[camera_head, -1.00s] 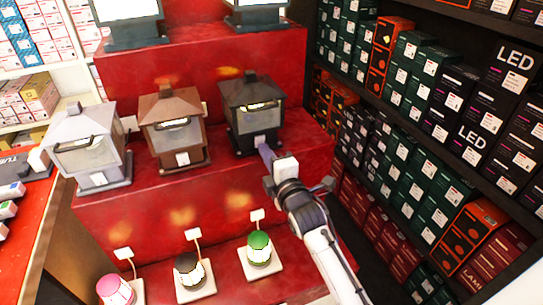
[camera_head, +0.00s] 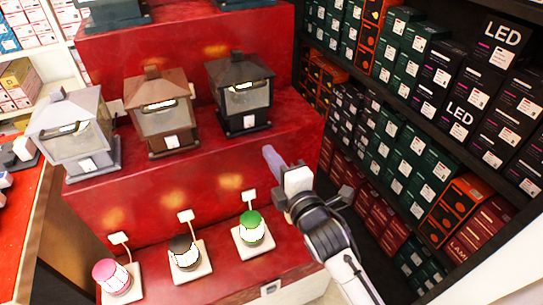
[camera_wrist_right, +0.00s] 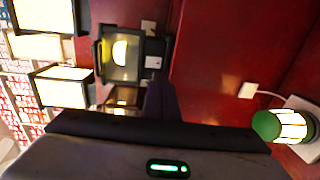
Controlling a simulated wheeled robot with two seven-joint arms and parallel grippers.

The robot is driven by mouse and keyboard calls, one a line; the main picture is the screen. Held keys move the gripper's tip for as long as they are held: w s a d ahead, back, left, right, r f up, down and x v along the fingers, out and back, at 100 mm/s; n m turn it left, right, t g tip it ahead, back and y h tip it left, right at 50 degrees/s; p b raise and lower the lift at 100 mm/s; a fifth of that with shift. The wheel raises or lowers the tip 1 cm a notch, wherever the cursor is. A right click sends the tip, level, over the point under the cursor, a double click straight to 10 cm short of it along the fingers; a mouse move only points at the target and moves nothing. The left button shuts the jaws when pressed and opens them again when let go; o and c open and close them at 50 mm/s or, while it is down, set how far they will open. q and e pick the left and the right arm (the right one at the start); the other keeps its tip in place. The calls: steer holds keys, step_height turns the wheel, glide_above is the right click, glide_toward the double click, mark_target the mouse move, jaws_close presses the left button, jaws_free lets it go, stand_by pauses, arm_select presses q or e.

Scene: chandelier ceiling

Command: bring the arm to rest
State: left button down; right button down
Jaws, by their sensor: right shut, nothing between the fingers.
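My right gripper (camera_head: 272,156) is in the head view, in front of the red stepped display, right of the black lantern (camera_head: 241,93) and above the green-topped lamp (camera_head: 251,227). It is shut with nothing in it, and stands apart from both. In the right wrist view the gripper's finger (camera_wrist_right: 160,103) shows in the middle, with a black lantern (camera_wrist_right: 122,52) beyond it and the green-topped lamp (camera_wrist_right: 284,126) at the right. My left gripper is in neither view.
The red display (camera_head: 150,205) also holds a brown lantern (camera_head: 159,112), a grey lantern (camera_head: 76,135), a black-topped lamp (camera_head: 185,252) and a pink-topped lamp (camera_head: 112,276). A dark shelf (camera_head: 392,95) of boxes stands close on the right. A red-topped counter (camera_head: 22,215) is at the left.

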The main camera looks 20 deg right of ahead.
steer(key=s+f+m+g+y, duration=0.1)
steer(key=s+f+m+g, duration=0.7)
steer(key=s+f+m, duration=0.8)
steer(key=s+f, duration=0.9)
steer(key=s, duration=0.1)
steer(key=shift+a+f+m+g, duration=0.2)
steer(key=shift+f+m+g, duration=0.1)
steer(key=shift+f, duration=0.05)
